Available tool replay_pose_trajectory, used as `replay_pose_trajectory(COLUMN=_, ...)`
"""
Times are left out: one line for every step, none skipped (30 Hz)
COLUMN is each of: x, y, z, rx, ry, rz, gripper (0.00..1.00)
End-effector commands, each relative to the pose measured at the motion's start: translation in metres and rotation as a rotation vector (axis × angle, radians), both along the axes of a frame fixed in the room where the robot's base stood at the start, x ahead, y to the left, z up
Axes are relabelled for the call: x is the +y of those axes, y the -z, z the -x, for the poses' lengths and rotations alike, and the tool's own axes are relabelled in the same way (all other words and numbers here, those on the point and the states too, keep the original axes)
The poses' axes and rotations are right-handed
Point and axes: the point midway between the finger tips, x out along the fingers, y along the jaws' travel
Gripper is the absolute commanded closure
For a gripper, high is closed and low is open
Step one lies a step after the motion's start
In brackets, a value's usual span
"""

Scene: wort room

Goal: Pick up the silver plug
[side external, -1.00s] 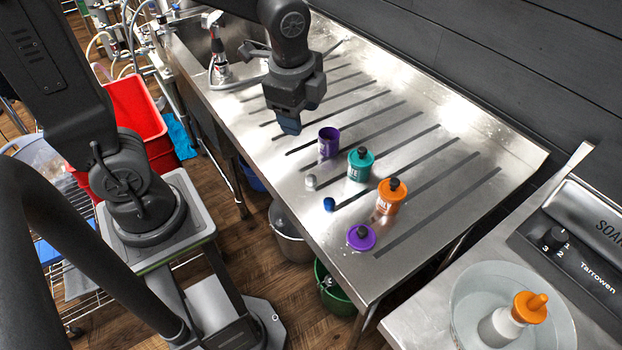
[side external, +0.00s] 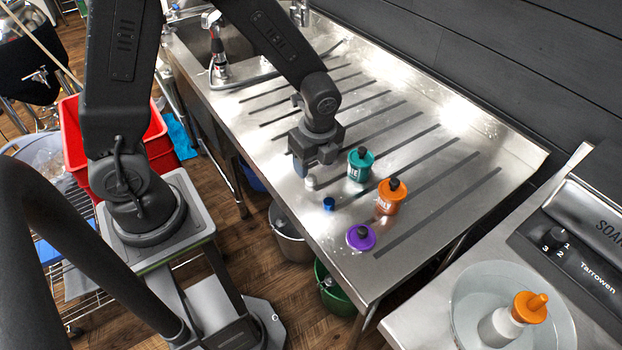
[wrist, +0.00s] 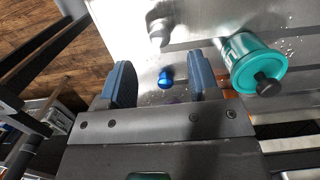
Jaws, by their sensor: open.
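The silver plug (side external: 310,183) stands on the steel drainboard (side external: 405,225), just below my gripper (side external: 303,170) in the side view. In the wrist view the silver plug (wrist: 159,32) is beyond the fingertips, near the top. My gripper (wrist: 161,64) is open, with its blue fingers apart and nothing held. A blue plug (wrist: 166,78) shows between the fingers in the wrist view, on the surface below. It also shows in the side view (side external: 329,204), to the right of the silver plug.
A teal container (side external: 360,166) stands close to the right of my gripper. An orange container (side external: 391,198) and a purple lidded one (side external: 361,238) stand farther right. The drainboard's front edge is close to the silver plug. A bowl (side external: 462,318) is at lower right.

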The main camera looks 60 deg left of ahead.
Motion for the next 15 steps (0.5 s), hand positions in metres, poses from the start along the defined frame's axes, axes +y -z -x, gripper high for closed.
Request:
replay_pose_trajectory(x=0.001, y=0.004, z=0.0, rx=0.004, ry=-0.001, rz=0.0, gripper=0.44)
replay_pose_trajectory(x=0.002, y=0.007, z=0.001, rx=0.004, ry=-0.001, rz=-0.001, gripper=0.44)
replay_pose_trajectory(x=0.003, y=0.012, z=0.001, rx=0.005, ry=-0.002, rz=0.0, gripper=0.44)
replay_pose_trajectory(x=0.003, y=0.017, z=0.001, rx=0.006, ry=-0.002, rz=0.0, gripper=0.44)
replay_pose_trajectory(x=0.004, y=0.022, z=0.001, rx=0.006, ry=-0.002, rz=0.0, gripper=0.44)
replay_pose_trajectory(x=0.006, y=0.028, z=0.001, rx=0.007, ry=-0.001, rz=-0.001, gripper=0.44)
replay_pose_trajectory(x=0.006, y=0.032, z=0.001, rx=0.006, ry=0.0, rz=0.0, gripper=0.44)
replay_pose_trajectory(x=0.007, y=0.037, z=0.0, rx=0.006, ry=0.0, rz=0.0, gripper=0.44)
replay_pose_trajectory(x=0.007, y=0.041, z=0.0, rx=0.005, ry=-0.002, rz=0.0, gripper=0.44)
replay_pose_trajectory(x=0.007, y=0.044, z=0.0, rx=0.004, ry=-0.001, rz=0.0, gripper=0.44)
replay_pose_trajectory(x=0.008, y=0.047, z=0.0, rx=0.004, ry=-0.001, rz=0.0, gripper=0.44)
replay_pose_trajectory(x=0.008, y=0.049, z=0.0, rx=0.003, ry=0.0, rz=0.0, gripper=0.44)
replay_pose_trajectory(x=0.008, y=0.05, z=0.0, rx=0.002, ry=0.0, rz=0.0, gripper=0.44)
replay_pose_trajectory(x=0.008, y=0.051, z=0.0, rx=0.001, ry=0.0, rz=0.0, gripper=0.44)
replay_pose_trajectory(x=0.008, y=0.051, z=0.0, rx=0.001, ry=0.0, rz=0.0, gripper=0.44)
